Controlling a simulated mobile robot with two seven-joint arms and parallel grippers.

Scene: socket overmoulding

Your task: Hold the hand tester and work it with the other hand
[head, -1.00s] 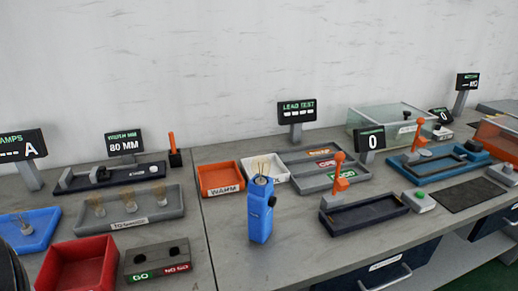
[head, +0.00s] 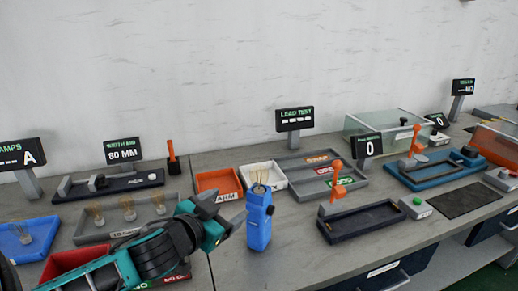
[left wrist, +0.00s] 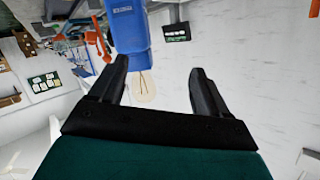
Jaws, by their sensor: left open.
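The hand tester (head: 259,222) is a blue upright block standing on the grey bench, with thin pins on its top and a dark knob on its side. My left gripper (head: 237,207) is close beside it on the left. In the left wrist view the tester (left wrist: 128,30) is beyond the tips of my open left gripper (left wrist: 158,64), nearer the left finger, and nothing is between the fingers. Whether a finger touches the tester is unclear. My right gripper is out of view.
An orange tray (head: 217,180) and a white tray (head: 262,171) lie behind the tester. A dark fixture with an orange lever (head: 337,178) stands to its right. My left arm covers part of a red bin (head: 68,262). Bare bench lies in front of the tester.

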